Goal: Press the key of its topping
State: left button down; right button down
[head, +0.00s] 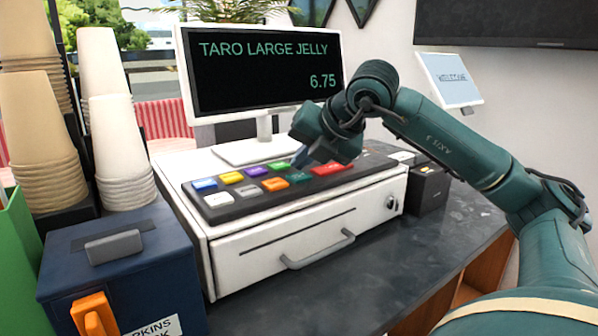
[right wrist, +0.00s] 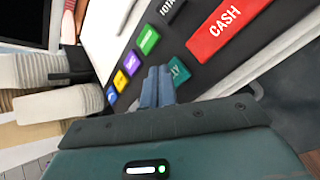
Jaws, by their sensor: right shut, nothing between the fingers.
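The cash register's key panel (head: 235,209) carries several coloured keys in two rows. The teal key (head: 299,177), whose label is partly hidden and ends in "LY", also shows in the right wrist view (right wrist: 178,72) beside my fingertips. The orange key (head: 274,183) is to its left and the red CASH key (head: 331,169) to its right. The green key (head: 280,165) is in the back row. My right gripper (head: 299,158) is shut and empty, its fingertips (right wrist: 158,72) close over the panel by the teal key; I cannot tell whether they touch it. My left gripper is out of view.
The monitor (head: 262,70) behind the keys reads "TARO LARGE JELLY" and 6.75. Stacked cups (head: 120,150) and a dark blue box (head: 125,265) stand at the left. A small black device (head: 428,188) is right of the register. The counter in front (head: 330,300) is clear.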

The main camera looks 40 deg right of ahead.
aim_at(303, 178)
jog(key=shift+r, duration=0.25)
notch_tip(303, 178, up, 5)
jog(key=p, duration=0.4)
jog(key=shift+f, duration=0.1)
dwell(0.9)
